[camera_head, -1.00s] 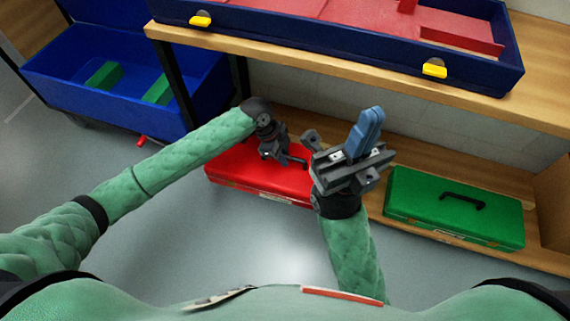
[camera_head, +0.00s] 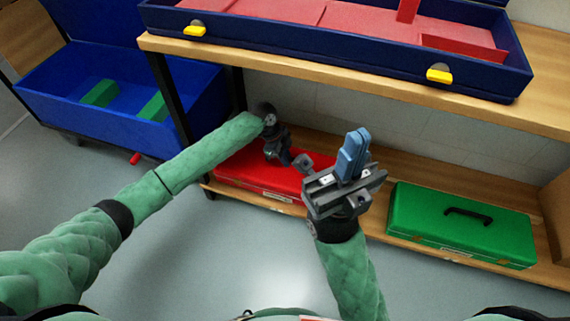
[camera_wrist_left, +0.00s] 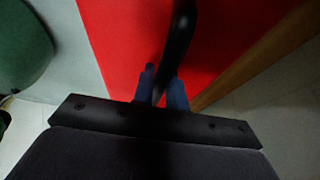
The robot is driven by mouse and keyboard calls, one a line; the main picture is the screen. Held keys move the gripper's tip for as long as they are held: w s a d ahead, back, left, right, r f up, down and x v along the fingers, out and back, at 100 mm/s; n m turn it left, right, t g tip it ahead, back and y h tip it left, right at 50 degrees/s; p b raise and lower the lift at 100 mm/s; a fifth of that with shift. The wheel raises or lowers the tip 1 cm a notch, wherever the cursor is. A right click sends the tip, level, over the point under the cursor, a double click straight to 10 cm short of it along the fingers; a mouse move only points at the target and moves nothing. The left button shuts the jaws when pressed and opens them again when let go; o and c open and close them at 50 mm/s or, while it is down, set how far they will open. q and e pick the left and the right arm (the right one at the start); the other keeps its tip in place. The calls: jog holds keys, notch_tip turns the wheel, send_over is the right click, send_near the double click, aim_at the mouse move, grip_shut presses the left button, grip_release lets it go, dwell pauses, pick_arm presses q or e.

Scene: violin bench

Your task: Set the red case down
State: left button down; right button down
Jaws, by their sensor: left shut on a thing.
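The red case (camera_head: 245,168) is at the lower shelf under the bench, left of the green case, partly hidden by my arms. I cannot tell whether its whole base rests on the shelf. My left gripper (camera_head: 284,157) is over the case's top, shut on its black handle. In the left wrist view the blue fingertips (camera_wrist_left: 163,92) close around the dark handle (camera_wrist_left: 181,35), with the red lid (camera_wrist_left: 125,45) beyond. My right gripper (camera_head: 345,170) is in front of the case's right end, above it in the picture. A blue part stands up from it; its fingers' state is unclear.
The lower wooden shelf (camera_head: 400,243) also holds a green case (camera_head: 462,222) on the right. The upper bench (camera_head: 290,60) with a dark blue, red-lined case (camera_head: 330,35) overhangs it. A blue bin (camera_head: 60,115) with green blocks stands at left. The front floor is clear.

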pick_arm(q)
jog(key=shift+w+d+f, duration=0.1)
jog(key=shift+w+f, duration=0.1)
jog(key=shift+f, duration=0.25)
jog(key=shift+f+b, duration=0.9)
jog(key=shift+f, duration=0.65)
jog(key=c, duration=1.4)
grip_release()
jog(key=shift+f, duration=0.1)
jog(key=p+v, duration=0.3)
jog(key=v, duration=0.9)
jog(key=shift+p, duration=0.3)
